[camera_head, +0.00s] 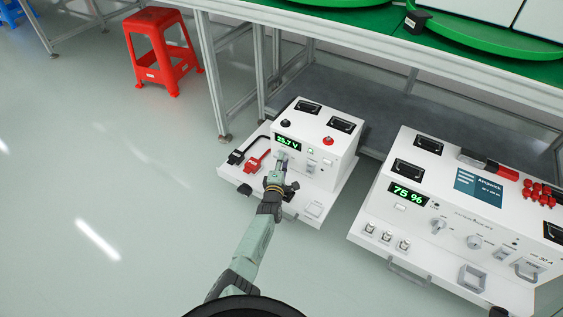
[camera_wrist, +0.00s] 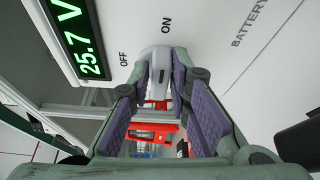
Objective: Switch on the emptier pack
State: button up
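The smaller white pack (camera_head: 325,150) has a green display reading 25.7 V, which is also large in the wrist view (camera_wrist: 78,38). The larger white pack (camera_head: 400,212) at the right reads 75 %. On the smaller pack's front is a grey rotary knob (camera_wrist: 158,56), with the labels OFF and ON printed beside it. My gripper (camera_head: 281,168) is at this knob. In the wrist view its purple-padded fingers (camera_wrist: 161,80) flank the knob's handle closely and appear to touch both sides. The knob's exact setting is hard to tell.
Red and black plugs (camera_head: 258,160) lie on the smaller pack's tray, left of my gripper. A metal-framed table (camera_head: 300,15) stands behind the packs. A red stool (camera_head: 160,50) is at the back left. The floor at left is clear.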

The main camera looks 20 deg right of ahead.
jog(key=o, duration=0.3)
jog(key=shift+r, duration=0.1)
